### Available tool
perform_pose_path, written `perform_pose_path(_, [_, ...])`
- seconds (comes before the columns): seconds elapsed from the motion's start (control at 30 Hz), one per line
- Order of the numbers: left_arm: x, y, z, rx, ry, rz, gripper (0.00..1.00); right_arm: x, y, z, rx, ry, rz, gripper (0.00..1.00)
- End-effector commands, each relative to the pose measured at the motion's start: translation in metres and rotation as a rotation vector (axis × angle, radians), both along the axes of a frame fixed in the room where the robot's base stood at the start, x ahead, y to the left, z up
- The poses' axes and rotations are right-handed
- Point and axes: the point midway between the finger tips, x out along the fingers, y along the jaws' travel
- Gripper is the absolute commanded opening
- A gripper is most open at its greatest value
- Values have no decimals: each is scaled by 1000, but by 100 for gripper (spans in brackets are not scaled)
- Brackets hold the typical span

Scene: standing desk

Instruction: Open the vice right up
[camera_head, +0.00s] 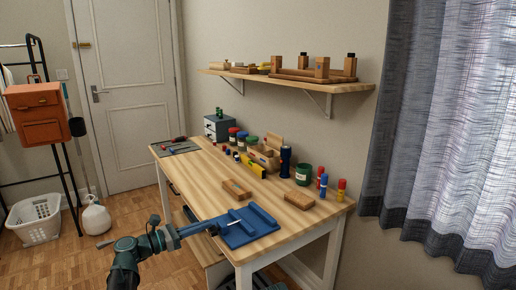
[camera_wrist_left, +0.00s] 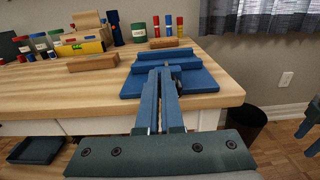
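The blue vice (camera_head: 254,222) lies on the near end of the wooden desk, with a pale metal rod showing between its parts. It also shows in the left wrist view (camera_wrist_left: 205,82), where a gap separates its raised jaws. My left gripper (camera_head: 214,229) is at the vice's left side, by the rod. In the left wrist view its two blue fingers (camera_wrist_left: 161,72) point at the vice with a narrow gap between them; they hide what lies at their tips. Two blue fingers of my right gripper (camera_wrist_left: 308,138), apart and apparently empty, show at that view's right edge.
Wooden blocks (camera_head: 237,189) (camera_head: 299,200) lie beyond the vice. Jars, a torch (camera_head: 285,162), markers and a yellow level (camera_head: 253,166) stand along the wall side. A shelf (camera_head: 340,86) hangs above. A black bin (camera_wrist_left: 246,122) stands on the floor right of the desk.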

Motion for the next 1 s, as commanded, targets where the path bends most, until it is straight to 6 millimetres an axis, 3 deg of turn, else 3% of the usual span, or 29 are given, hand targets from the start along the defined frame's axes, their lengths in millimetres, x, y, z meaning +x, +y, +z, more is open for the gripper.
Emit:
perform_pose_path(0.47, [2,4,6,3,1,2,0,0,0,7,0,0,0,50])
perform_pose_path(1.0, [-29,49,7,2,0,2,0,0,0,7,0,0,0,50])
